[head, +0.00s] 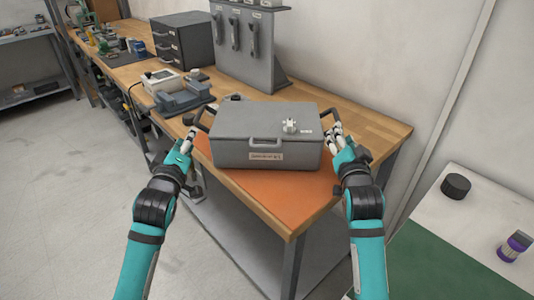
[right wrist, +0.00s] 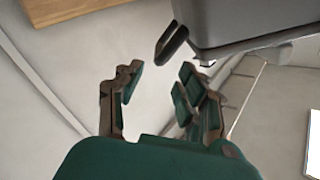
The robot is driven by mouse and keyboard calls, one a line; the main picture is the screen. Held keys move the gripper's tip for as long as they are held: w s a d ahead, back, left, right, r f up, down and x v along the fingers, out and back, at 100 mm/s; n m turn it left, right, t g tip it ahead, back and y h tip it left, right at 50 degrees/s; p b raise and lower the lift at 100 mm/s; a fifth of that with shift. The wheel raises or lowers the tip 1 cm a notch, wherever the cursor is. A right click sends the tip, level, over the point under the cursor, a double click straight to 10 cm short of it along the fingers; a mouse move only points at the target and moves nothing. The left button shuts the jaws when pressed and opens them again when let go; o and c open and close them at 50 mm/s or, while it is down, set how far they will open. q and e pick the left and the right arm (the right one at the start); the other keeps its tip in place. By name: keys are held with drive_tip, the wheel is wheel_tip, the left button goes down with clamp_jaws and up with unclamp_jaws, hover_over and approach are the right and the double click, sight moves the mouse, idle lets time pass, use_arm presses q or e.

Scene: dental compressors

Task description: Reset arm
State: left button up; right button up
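A grey box-shaped unit (head: 265,139) with a knob, a front handle and a label sits on the orange mat (head: 290,205) at the workbench's near end. A dark handle sticks out on each side of it. My right gripper (head: 337,133) is beside the right handle (head: 328,116). In the right wrist view, my right gripper (right wrist: 157,83) is open with nothing between its fingers; a dark handle (right wrist: 172,42) of the box (right wrist: 245,22) lies just beyond the fingertips. My left gripper (head: 188,142) is beside the left handle (head: 202,119); its finger opening is unclear.
The wooden workbench (head: 375,127) carries a grey tool panel (head: 250,50), a drawer cabinet (head: 183,40) and small devices (head: 180,95) behind the box. A table with a green mat (head: 435,265), a black puck (head: 456,186) and a purple item (head: 515,246) stands at right. Floor at left is clear.

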drive_tip(key=shift+s, duration=0.3)
